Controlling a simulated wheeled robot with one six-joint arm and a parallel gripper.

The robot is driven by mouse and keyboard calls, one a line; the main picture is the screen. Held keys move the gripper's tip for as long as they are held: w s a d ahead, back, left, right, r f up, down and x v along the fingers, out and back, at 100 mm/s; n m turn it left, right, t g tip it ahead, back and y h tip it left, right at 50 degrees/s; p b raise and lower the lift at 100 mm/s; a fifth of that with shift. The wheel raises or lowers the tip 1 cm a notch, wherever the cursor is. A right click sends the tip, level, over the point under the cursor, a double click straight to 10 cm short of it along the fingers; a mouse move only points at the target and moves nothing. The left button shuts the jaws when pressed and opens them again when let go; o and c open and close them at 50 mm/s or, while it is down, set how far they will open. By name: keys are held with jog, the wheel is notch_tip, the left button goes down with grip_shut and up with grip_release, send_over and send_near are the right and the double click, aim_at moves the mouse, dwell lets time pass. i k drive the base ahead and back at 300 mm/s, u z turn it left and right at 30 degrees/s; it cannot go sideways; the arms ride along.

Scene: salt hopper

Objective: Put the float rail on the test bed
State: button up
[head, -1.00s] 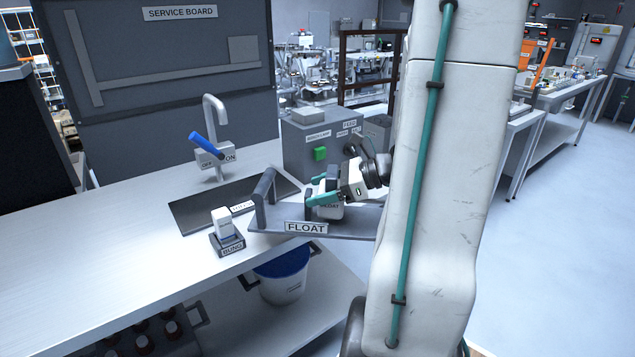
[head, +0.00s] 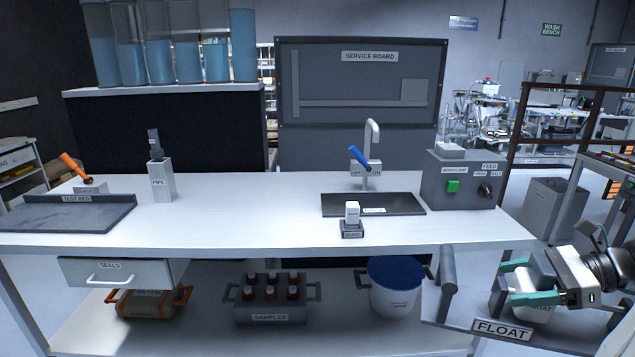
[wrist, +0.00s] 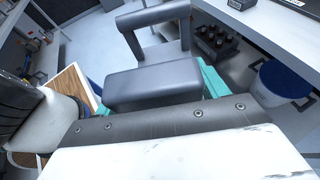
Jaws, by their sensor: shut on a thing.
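The float rail (head: 470,313) is a grey plate with a FLOAT label, an upright grey handle bar at its left end and a pale block on it. It is at the lower right of the head view, in front of the bench edge. In the wrist view the rail's grey bars (wrist: 150,85) cover much of the teal fingers (wrist: 212,80). The test bed (head: 70,214) is a dark flat tray with a label, at the bench's left end; its surface looks empty.
A pipe stand (head: 161,180) stands right of the test bed, and an orange-handled valve (head: 88,185) behind it. A small labelled block (head: 352,220), a tap (head: 370,155) and a feed box (head: 462,180) stand further right. The bench top (head: 250,215) between is clear.

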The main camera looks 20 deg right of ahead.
aim_at(61, 216)
jog(key=u, duration=0.55)
jog(key=i, duration=0.45)
jog(key=u, duration=1.3)
jog(key=i, duration=0.85)
jog(key=u, duration=0.5)
jog(key=i, duration=1.5)
jog(key=z, duration=0.85)
jog(key=i, duration=1)
jog(key=z, duration=0.8)
